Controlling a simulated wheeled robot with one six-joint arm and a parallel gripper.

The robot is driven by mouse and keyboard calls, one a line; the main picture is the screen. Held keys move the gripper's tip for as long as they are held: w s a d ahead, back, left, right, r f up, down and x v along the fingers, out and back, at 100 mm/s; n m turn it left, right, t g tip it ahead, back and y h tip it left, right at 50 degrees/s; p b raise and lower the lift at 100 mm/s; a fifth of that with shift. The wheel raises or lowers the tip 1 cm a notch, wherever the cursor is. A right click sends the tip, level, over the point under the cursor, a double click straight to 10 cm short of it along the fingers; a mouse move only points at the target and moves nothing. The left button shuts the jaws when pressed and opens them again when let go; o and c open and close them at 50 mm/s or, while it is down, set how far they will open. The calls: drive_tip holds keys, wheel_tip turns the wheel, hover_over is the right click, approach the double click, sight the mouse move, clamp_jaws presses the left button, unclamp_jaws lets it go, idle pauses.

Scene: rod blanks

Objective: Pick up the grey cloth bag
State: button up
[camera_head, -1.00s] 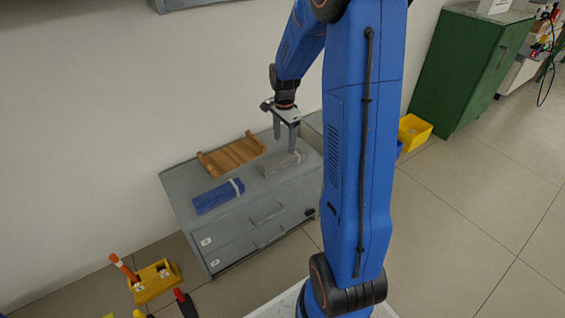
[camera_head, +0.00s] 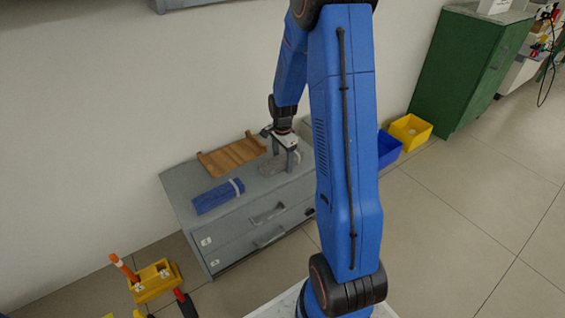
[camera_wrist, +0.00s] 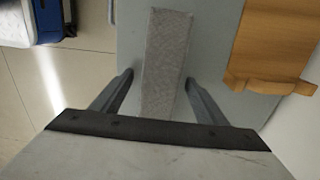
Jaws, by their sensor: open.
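The grey cloth bag (camera_head: 270,166) lies on the grey drawer cabinet's top (camera_head: 182,184), to the right of the blue bundle. In the wrist view the bag (camera_wrist: 165,60) is a long, narrow, woven grey shape running away from my gripper. My gripper (camera_head: 285,163) is low over the bag and points down. In the wrist view my gripper (camera_wrist: 157,82) is open, with one finger on each side of the bag and visible gaps between. I cannot tell how far the fingertips are above the cabinet top.
A blue bundle with a pale band (camera_head: 217,196) lies left of the bag. A wooden rack (camera_head: 232,157) lies behind, near the wall. Yellow (camera_head: 410,131) and blue (camera_head: 388,149) bins stand on the floor at right, near a green cabinet (camera_head: 470,70).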

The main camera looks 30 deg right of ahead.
drive_tip(key=c, duration=1.2)
